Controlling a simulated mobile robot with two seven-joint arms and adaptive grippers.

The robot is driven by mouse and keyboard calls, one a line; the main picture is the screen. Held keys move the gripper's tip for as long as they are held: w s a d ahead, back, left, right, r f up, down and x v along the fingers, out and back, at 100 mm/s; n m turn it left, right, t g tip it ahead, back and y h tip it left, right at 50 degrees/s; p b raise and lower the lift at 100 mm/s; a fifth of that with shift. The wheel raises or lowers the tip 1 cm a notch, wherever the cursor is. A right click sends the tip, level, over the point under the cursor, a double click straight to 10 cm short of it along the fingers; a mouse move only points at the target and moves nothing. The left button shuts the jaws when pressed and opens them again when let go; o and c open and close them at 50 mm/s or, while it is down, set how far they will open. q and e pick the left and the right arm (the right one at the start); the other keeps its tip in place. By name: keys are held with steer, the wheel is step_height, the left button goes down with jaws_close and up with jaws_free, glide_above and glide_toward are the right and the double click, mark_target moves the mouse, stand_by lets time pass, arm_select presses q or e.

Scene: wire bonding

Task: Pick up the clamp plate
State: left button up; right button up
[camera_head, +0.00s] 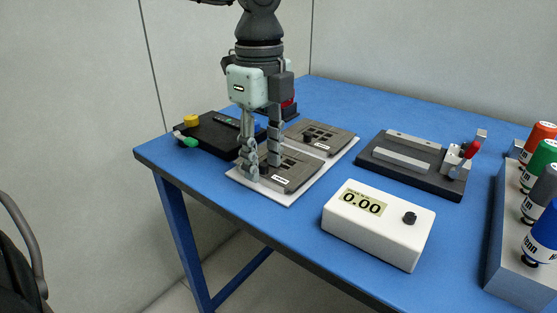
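Two dark grey clamp plates with windows and small white labels lie on a white board (232,173). The near clamp plate (293,177) is partly hidden by my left gripper. The far clamp plate (338,136) has a black knob (307,138) near its left side. My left gripper (263,168) points down over the left part of the near plate. Its two fingers are apart, with a gap visible between them. Whether the fingertips touch the plate cannot be told. My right gripper is not in view.
A black fixture (205,140) with yellow and green parts stands behind left. A grey fixture with a red-handled clamp (425,175) is at right. A white meter reading 0.00 (375,225) stands in front. A grey rack (505,262) holds several bottles. The blue table's (295,232) front left is clear.

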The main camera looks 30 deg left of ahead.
arm_select(q)
jaws_close()
steer(key=shift+r, duration=0.1)
stand_by(0.5)
